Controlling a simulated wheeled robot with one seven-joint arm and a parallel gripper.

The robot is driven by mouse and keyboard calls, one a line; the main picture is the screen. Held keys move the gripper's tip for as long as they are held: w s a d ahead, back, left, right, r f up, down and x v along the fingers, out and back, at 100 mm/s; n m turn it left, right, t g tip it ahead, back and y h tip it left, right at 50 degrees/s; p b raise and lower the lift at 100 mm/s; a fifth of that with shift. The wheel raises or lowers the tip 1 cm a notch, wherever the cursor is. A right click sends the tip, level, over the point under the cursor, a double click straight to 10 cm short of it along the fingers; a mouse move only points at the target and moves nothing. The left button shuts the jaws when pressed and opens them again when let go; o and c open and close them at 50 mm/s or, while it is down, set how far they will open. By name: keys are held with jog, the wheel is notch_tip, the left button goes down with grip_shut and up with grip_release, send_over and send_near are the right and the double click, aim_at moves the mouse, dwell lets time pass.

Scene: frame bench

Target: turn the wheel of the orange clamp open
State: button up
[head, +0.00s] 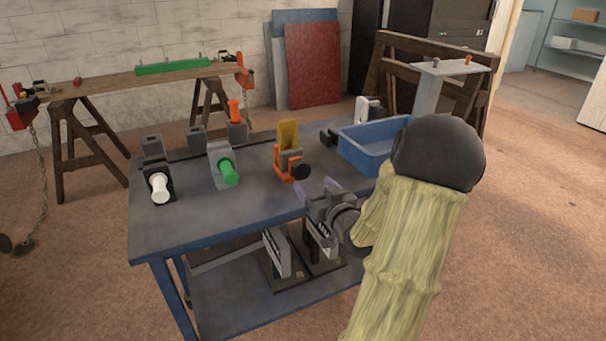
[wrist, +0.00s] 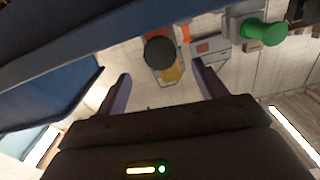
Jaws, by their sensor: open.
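The orange clamp (head: 284,166) stands on the blue bench with a yellow plate (head: 288,134) rising from it. Its round black wheel (head: 301,172) faces the front right. In the wrist view the picture is turned over, and the wheel (wrist: 159,52) shows between the finger ends, with the orange body (wrist: 183,33) partly hidden behind it. My gripper (head: 316,186) is open and empty, in front of and slightly right of the wheel. Its two purple fingers also show in the wrist view (wrist: 161,72). They look apart from the wheel; the exact distance is unclear.
A blue bin (head: 362,157) is at the right, partly behind my arm. Bare benchtop lies in front of the clamps.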

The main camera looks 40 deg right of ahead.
aim_at(302, 172)
jog(key=x, duration=0.7)
jog(key=shift+w+b, duration=0.25)
jog(key=shift+b, duration=0.1)
jog(key=c, duration=1)
jog(key=shift+o, duration=0.2)
jog(key=shift+n+b, duration=0.3)
jog(key=shift+n, duration=0.1)
jog(key=n+b, duration=0.2)
jog(key=shift+f+n+b, duration=0.15)
jog(key=shift+n+b, duration=0.15)
jog(key=shift+n, duration=0.1)
jog(key=shift+n+b, duration=1.05)
jog(key=shift+n, duration=0.35)
